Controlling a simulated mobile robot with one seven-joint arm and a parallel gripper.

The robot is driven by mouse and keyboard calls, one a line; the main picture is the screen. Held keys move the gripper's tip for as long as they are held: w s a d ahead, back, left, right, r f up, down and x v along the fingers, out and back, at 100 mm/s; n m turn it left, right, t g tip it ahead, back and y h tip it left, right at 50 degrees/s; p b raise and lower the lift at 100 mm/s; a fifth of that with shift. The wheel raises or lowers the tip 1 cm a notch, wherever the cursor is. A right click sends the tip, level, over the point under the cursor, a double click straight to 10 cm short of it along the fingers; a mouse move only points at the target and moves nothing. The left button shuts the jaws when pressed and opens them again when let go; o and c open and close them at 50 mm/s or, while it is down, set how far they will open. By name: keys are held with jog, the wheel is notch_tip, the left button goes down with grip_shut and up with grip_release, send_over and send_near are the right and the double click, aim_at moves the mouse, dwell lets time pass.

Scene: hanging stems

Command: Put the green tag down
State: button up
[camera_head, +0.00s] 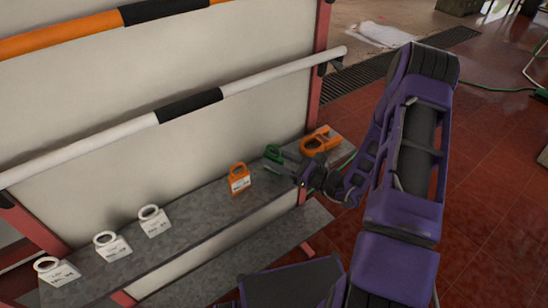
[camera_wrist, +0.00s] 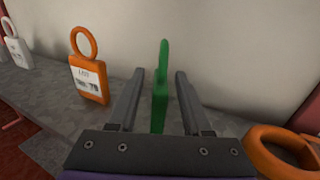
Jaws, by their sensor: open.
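The green tag (camera_wrist: 160,92) is seen nearly edge-on, upright, between the two fingers of my gripper (camera_wrist: 160,76) in the wrist view. The fingers are open, with a visible gap on each side of the tag. In the head view the green tag (camera_head: 273,152) is at the grey shelf, between an orange tag (camera_head: 240,180) on its left and a larger orange ring-shaped piece (camera_head: 321,140) on its right. My gripper (camera_head: 279,168) reaches in from the right and partly covers the green tag. Its lower end is hidden behind my gripper in the wrist view.
The grey shelf (camera_head: 205,221) runs along a pale panel (camera_head: 120,165). Several white tags (camera_head: 154,221) stand at its left part. A white bar with a black band (camera_head: 190,106) and an orange and black bar (camera_head: 75,34) cross the panel above.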

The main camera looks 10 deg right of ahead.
jog(key=v, duration=1.1)
jog(key=shift+s+d, duration=0.2)
jog(key=shift+d, duration=0.05)
